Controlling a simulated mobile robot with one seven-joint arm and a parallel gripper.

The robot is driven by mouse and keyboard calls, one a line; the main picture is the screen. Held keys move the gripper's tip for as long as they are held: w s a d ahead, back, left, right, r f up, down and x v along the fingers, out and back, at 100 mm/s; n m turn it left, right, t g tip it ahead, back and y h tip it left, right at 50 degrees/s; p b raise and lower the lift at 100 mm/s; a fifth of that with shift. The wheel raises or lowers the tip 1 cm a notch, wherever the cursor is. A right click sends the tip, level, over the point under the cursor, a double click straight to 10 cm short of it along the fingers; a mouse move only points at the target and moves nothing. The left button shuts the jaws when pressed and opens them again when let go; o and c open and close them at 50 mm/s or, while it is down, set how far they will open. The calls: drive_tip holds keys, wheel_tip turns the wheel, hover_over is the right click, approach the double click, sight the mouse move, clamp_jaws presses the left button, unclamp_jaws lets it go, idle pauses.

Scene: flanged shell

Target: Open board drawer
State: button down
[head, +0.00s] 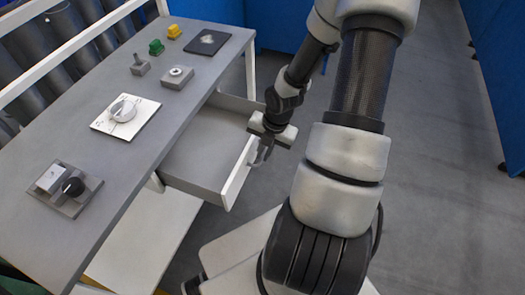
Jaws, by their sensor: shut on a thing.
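The board drawer (203,153) is a grey drawer under the grey board top (105,75). It is pulled out to the right of the board, and its empty inside shows. Its white front panel (236,177) faces right. My gripper (262,156) is at the outer side of that front panel, near its middle, and is shut on the drawer's handle. The handle is mostly hidden by the fingers, and my arm comes in from the upper right.
The board top carries a white plate with a round dial (124,114), a grey block with a black knob (66,189), green (156,47) and yellow (174,31) pieces and small grey blocks. A white rail (80,40) runs along the left. Grey floor (440,150) is clear at the right, with blue panels beyond.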

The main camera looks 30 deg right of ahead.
drive_tip(key=c, duration=1.8)
unclamp_jaws()
drive_tip(key=shift+c, duration=0.2)
wheel_tip(320, 180, up, 17)
drive_tip(key=s+d+p, duration=0.2)
drive_tip(key=p, duration=0.6)
drive_tip(key=shift+s, duration=0.3)
drive_tip(key=shift+d, duration=0.1)
